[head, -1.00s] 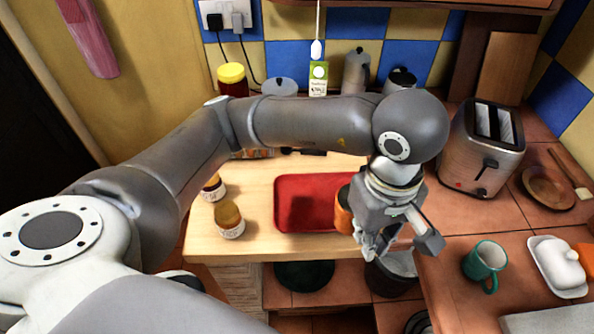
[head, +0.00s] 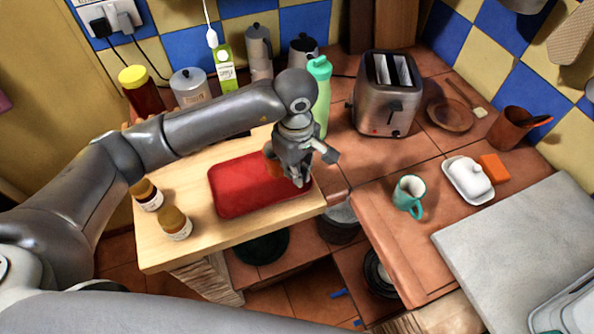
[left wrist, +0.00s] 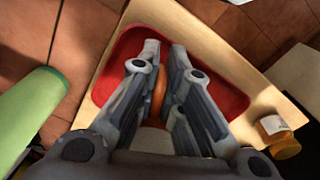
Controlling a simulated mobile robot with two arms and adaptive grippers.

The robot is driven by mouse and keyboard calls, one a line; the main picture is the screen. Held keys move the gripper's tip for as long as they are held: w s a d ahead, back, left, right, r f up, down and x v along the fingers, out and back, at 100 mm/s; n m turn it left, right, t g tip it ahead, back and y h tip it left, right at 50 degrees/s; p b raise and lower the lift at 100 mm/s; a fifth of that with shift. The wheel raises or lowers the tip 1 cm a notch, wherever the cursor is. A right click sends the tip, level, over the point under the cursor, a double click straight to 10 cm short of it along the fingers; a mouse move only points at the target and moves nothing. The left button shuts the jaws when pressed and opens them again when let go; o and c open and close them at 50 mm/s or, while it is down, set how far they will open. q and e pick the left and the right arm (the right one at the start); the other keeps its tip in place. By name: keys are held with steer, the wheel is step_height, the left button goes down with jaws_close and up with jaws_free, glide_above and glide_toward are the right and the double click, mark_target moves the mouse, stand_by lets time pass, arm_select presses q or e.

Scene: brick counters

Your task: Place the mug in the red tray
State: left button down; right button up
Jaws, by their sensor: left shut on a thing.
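The red tray (head: 238,192) lies on the light wooden board; it also shows in the left wrist view (left wrist: 222,100). My left gripper (head: 299,180) is over the right end of the tray. It is shut on an orange-brown mug (head: 273,164), whose side shows between the fingers in the left wrist view (left wrist: 159,92). The fingers hide most of this mug, and I cannot tell whether it touches the tray. A teal mug (head: 408,193) stands upright on the tiled counter to the right. My right gripper is not in view.
A green bottle (head: 320,97) stands just behind my left gripper. Two small jars (head: 174,222) stand left of the tray on the wooden board (head: 170,254). A toaster (head: 386,95) and a white butter dish (head: 468,180) are on the right counter.

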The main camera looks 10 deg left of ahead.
arm_select(q)
steer(key=shift+w+f, duration=0.45)
steer(key=shift+f, duration=0.05)
steer(key=f+p, duration=0.2)
steer(key=shift+w+f, duration=0.2)
steer(key=shift+f, duration=0.6)
steer(key=shift+f, duration=0.15)
steer(key=c, duration=1.6)
jaws_free()
steer(key=shift+o, duration=0.2)
